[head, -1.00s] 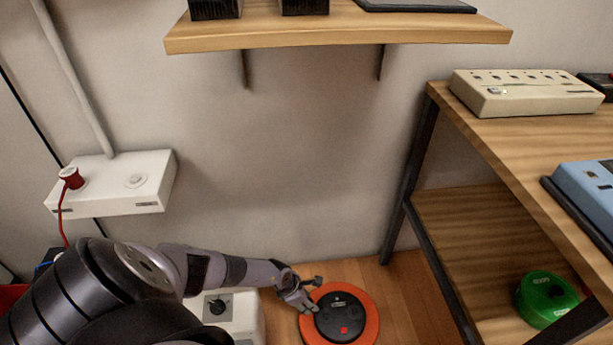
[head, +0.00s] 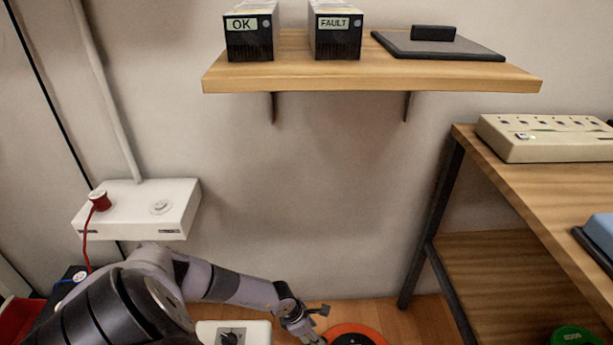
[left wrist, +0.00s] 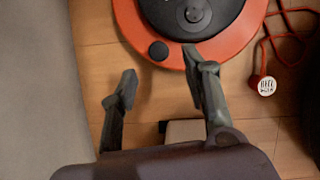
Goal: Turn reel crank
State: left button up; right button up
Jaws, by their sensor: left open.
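The orange reel (head: 345,329) with a black hub lies on the wooden floor, cut off by the bottom edge of the head view. In the left wrist view the orange disc (left wrist: 236,42) fills the top, with a round black knob (left wrist: 158,51) near its lower rim. My left gripper (left wrist: 160,78) is open, its fingers apart and nothing between them. The right fingertip overlaps the disc's lower edge in the picture; I cannot tell if it touches. The left gripper also shows beside the reel in the head view (head: 307,326). My right gripper is not in view.
A red cable with a round white-faced plug (left wrist: 266,86) lies right of the reel. A white box with a dial (head: 232,335) stands left of my gripper. A wooden bench (head: 500,270) stands to the right. A shelf (head: 370,76) holds OK and FAULT boxes above.

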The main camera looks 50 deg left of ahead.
pick_arm(q)
jog(key=shift+v, duration=2.55)
